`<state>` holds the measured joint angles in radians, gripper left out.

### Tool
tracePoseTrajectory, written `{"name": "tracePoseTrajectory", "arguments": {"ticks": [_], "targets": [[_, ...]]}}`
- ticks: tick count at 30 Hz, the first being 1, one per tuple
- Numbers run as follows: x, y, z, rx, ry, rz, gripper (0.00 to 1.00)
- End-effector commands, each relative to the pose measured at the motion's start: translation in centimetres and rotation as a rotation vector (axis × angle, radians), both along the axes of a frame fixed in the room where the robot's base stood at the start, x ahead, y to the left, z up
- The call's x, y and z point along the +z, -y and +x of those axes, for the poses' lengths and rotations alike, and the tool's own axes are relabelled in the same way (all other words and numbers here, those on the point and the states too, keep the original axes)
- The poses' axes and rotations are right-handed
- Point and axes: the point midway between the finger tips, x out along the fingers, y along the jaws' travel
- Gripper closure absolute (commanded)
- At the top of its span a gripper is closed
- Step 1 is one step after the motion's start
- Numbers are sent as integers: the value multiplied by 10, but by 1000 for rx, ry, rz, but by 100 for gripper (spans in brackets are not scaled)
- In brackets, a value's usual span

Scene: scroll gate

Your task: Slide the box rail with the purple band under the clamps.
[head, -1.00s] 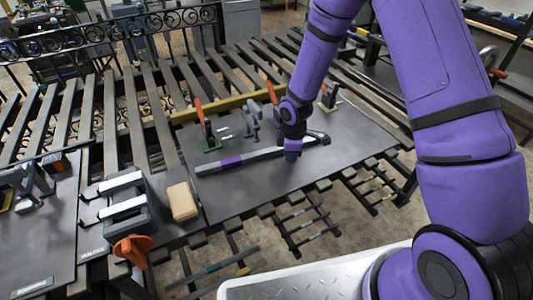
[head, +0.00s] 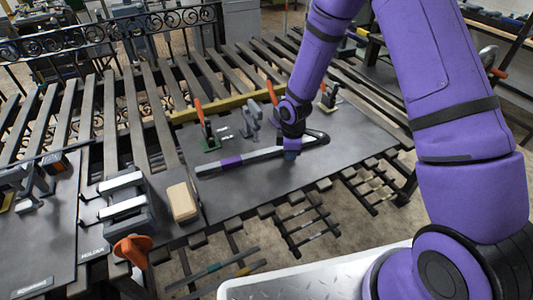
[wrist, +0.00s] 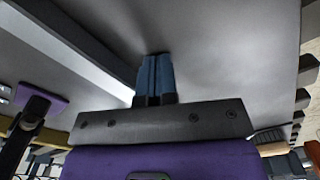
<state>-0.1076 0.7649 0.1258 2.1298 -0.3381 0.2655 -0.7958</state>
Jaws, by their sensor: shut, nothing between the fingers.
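The grey box rail (head: 255,156) with a purple band (head: 231,161) lies flat on the dark plate, in front of the clamps. Its right part passes behind my gripper. Toggle clamps with orange handles stand along the far side: one on a green base (head: 208,138), one in the middle (head: 272,96) and one at right (head: 329,97). My gripper (head: 291,155) is down at the near side of the rail's right half. In the wrist view the blue fingers (wrist: 155,72) are shut and empty, beside the pale rail (wrist: 65,52); I cannot tell if they touch it.
A yellow bar (head: 228,103) runs behind the clamps. A grey bracket (head: 251,121) stands between them. A wooden block (head: 182,202) and a grey fixture with an orange knob (head: 133,247) sit to the left. The plate's near middle (head: 250,195) is clear.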

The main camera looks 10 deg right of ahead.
Motion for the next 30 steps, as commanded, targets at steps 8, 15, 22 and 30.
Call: {"name": "tracePoseTrajectory", "arguments": {"ticks": [8,15,22,30], "targets": [[0,-1,5,0,1,1,100],[0,-2,9,0,1,0,100],[0,-3,13,0,0,0,100],[0,-5,17,0,1,1,100]]}}
